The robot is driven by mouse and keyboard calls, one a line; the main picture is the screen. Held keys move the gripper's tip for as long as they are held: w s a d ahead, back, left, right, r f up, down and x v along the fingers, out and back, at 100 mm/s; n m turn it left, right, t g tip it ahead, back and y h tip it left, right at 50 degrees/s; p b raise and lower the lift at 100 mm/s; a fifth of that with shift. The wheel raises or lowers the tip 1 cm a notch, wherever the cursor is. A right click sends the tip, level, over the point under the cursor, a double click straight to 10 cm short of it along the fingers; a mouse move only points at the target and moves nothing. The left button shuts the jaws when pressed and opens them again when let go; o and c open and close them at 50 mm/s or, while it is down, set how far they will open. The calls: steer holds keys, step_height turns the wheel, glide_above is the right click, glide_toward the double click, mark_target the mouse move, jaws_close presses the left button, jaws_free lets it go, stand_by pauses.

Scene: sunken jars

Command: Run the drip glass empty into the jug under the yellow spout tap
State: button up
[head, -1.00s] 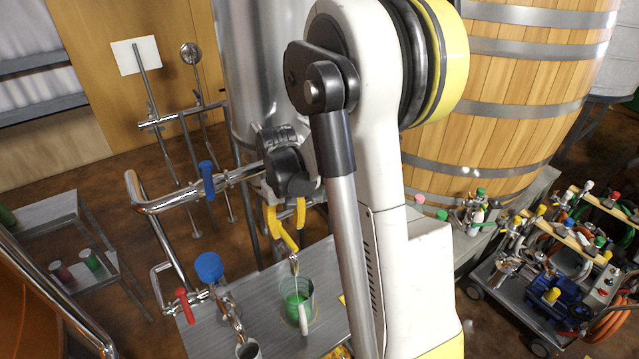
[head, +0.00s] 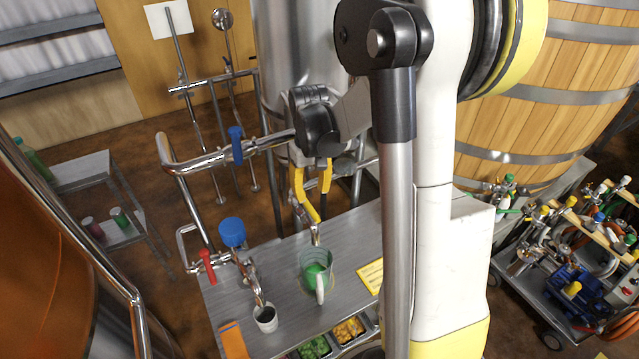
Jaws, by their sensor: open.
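My gripper (head: 316,202) has two yellow fingers, apart with nothing seen between them, pointing down over the metal bench. A short metal spout (head: 315,235) shows just below the fingertips; I cannot tell whether they touch it. Its handle is not distinguishable from my yellow fingers. A clear jug (head: 317,273) with a pale handle and green contents stands on the bench beneath that spout. To its left is a pipe fitting with a blue cap (head: 231,232), a red lever (head: 207,265) and a metal spout over a small pale cup (head: 265,319). I cannot make out the drip glass for certain.
A yellow card (head: 370,276) lies right of the jug. Bins with green (head: 314,347) and yellow (head: 348,330) pieces and an orange cloth (head: 233,341) are at the front edge. A pipe with a blue lever (head: 236,145) crosses left of my gripper. My arm hides the bench's right.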

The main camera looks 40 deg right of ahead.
mark_target(312, 209)
steer(key=shift+f+b, duration=2.85)
steer(key=shift+f, duration=1.15)
